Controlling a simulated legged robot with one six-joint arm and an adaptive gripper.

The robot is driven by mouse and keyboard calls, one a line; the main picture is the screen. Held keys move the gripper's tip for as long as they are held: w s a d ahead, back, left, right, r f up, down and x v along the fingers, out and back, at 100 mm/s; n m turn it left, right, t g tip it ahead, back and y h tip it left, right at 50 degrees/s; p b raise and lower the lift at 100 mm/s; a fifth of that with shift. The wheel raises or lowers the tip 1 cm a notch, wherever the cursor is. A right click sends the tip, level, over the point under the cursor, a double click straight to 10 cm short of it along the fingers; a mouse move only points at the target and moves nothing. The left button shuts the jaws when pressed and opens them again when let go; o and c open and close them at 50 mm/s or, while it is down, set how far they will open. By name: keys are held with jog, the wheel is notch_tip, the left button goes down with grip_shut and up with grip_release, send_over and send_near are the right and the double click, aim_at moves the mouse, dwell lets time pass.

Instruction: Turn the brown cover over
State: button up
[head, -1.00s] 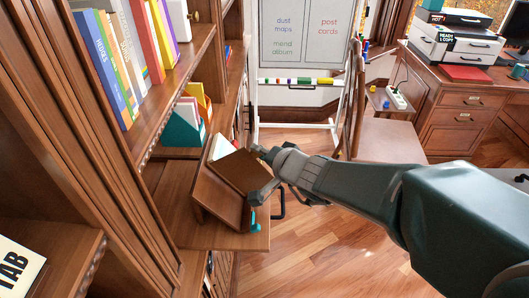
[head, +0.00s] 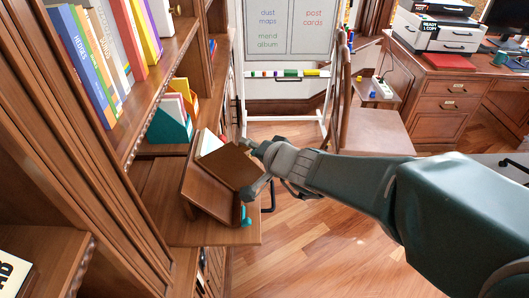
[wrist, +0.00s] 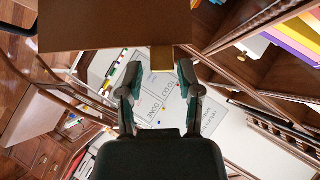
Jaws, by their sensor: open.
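The brown cover (head: 236,164) is a flat, tilted panel above a wooden stand (head: 207,198) on the pull-out shelf. White pages (head: 209,142) show behind its far left edge. My gripper (head: 254,169) is at the cover's right edge, with its fingers spread apart. The tab lies between the open fingertips of my gripper (wrist: 158,74). I cannot tell whether either finger touches it.
A bookcase with upright books (head: 105,50) stands at the left. A teal file box (head: 172,124) sits behind the stand. A chair (head: 372,130) and whiteboard (head: 288,28) stand beyond. The floor (head: 310,235) at right is clear.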

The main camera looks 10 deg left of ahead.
jog(key=v, duration=1)
jog(key=shift+s+d, duration=0.3)
jog(key=s+d+f+n+g+h, duration=0.1)
jog(key=s+d+h, duration=0.3)
jog(key=d, duration=0.5)
jog(key=s+d+f+n+g+h, duration=0.1)
jog(key=s+d+n+g+h, duration=0.1)
jog(key=s+d+h, duration=0.3)
jog(key=s+d, duration=0.2)
jog(key=d, duration=0.2)
jog(key=shift+s+f+g+h, duration=0.2)
jog(key=shift+s+g+h, duration=0.1)
jog(key=shift+s+g, duration=0.1)
